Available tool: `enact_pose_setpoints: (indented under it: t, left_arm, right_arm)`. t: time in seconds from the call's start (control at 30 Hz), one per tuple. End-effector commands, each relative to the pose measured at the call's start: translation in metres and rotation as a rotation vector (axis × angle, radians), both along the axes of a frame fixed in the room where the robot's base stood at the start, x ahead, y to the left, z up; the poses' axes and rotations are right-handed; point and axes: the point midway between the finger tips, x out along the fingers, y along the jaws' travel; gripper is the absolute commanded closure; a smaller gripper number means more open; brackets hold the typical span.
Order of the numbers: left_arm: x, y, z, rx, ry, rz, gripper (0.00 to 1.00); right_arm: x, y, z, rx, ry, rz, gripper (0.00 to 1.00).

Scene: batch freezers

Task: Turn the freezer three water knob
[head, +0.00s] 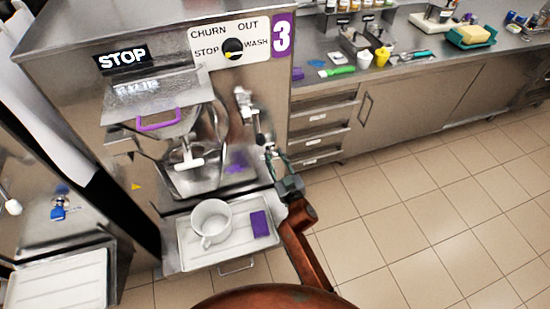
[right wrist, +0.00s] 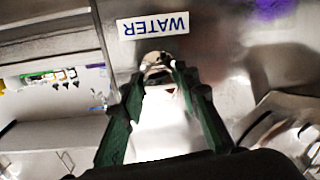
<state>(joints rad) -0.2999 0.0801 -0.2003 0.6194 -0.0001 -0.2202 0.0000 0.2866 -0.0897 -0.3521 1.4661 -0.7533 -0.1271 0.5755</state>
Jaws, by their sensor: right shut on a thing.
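Freezer three (head: 240,85) stands at the left of the head view, with a purple number 3 sign (head: 281,36) at its top right corner. My right gripper (head: 269,152) is at the freezer's front right side, below a metal spout (head: 245,103). In the right wrist view, the shiny metal water knob (right wrist: 156,62) sits between the green fingertips, just by the blue-lettered WATER label (right wrist: 153,25). The fingers are shut on the knob, and they partly hide it. The knob is hard to make out in the head view. My left gripper is not in view.
A tray (head: 185,250) under the freezer's outlet holds a white pitcher (head: 211,220) and a purple block (head: 260,223). A purple-handled lid (head: 158,120) is on the front. A counter (head: 400,62) with bottles and tools runs to the right. The tiled floor (head: 420,220) is clear.

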Motion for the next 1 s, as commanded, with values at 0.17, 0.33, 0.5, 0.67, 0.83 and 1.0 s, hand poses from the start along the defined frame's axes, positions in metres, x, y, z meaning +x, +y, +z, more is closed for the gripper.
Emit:
enact_pose_setpoints:
  t: [0.17, 0.33, 0.5, 0.67, 0.83, 1.0]
  left_arm:
    - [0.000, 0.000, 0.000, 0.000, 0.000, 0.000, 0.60]
    - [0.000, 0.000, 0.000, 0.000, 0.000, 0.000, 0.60]
    - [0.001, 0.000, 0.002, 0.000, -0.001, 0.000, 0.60]
    - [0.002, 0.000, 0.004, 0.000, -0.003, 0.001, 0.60]
    - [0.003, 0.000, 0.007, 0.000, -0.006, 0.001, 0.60]
    - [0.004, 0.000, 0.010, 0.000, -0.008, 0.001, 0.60]
  right_arm:
    - [0.000, 0.000, 0.000, 0.000, 0.000, 0.001, 0.93]
    - [0.000, 0.001, 0.000, -0.005, -0.002, 0.001, 0.95]
    - [0.000, 0.001, 0.000, -0.040, -0.013, 0.002, 0.95]
    - [0.000, 0.001, 0.000, -0.119, -0.038, 0.002, 0.95]
    - [-0.001, 0.001, 0.000, -0.250, -0.080, 0.002, 0.95]
    - [-0.001, 0.001, 0.000, -0.403, -0.130, 0.003, 0.95]
